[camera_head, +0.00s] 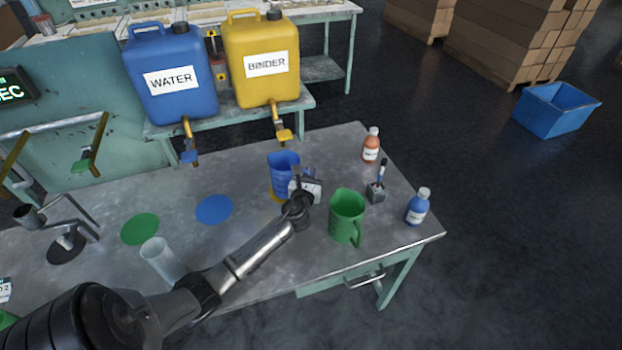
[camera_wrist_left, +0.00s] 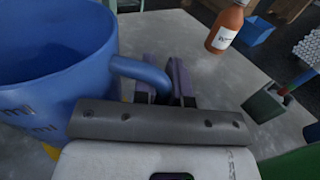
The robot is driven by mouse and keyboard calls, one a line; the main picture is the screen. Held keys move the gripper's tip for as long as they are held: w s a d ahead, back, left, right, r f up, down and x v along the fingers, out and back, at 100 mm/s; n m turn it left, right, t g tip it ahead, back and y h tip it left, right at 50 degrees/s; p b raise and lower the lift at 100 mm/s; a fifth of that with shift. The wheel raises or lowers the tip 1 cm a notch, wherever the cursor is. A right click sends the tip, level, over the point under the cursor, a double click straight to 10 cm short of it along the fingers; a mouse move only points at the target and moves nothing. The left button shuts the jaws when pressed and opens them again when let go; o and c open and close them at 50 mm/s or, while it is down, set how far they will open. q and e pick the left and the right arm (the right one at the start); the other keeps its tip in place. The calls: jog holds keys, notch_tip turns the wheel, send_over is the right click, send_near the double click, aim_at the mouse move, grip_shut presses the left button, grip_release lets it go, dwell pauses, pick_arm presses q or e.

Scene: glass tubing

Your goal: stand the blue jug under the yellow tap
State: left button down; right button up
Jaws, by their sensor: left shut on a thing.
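The blue jug (camera_head: 283,172) is upright over the yellow disc (camera_head: 274,196), which shows only as a sliver at the jug's base. I cannot tell whether its base touches the table. The yellow tap (camera_head: 283,134) of the yellow BINDER canister (camera_head: 262,60) hangs just behind and above the jug. My left gripper (camera_head: 305,186) is at the jug's right side. In the left wrist view the jug (camera_wrist_left: 50,60) fills the left, and my left gripper (camera_wrist_left: 167,82) is shut on its handle (camera_wrist_left: 140,70). My right gripper is not in view.
A green jug (camera_head: 346,217) stands close to the right of my gripper. A brush pot (camera_head: 376,192), an orange bottle (camera_head: 370,146) and a blue bottle (camera_head: 417,207) stand near the table's right edge. A clear beaker (camera_head: 162,260) stands beside my left arm. The blue disc (camera_head: 214,209) is bare.

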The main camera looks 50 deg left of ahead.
pick_arm(q)
jog(key=shift+f, duration=0.5)
jog(key=shift+r, duration=0.1)
jog(key=c, duration=1.2)
grip_release()
jog(key=shift+o, duration=0.2)
jog(key=shift+s+d, duration=0.15)
jog(key=shift+d, duration=0.05)
jog(key=p+v, duration=0.2)
jog(key=v, duration=0.9)
jog(key=shift+s+d, duration=0.1)
jog(key=shift+s, duration=0.15)
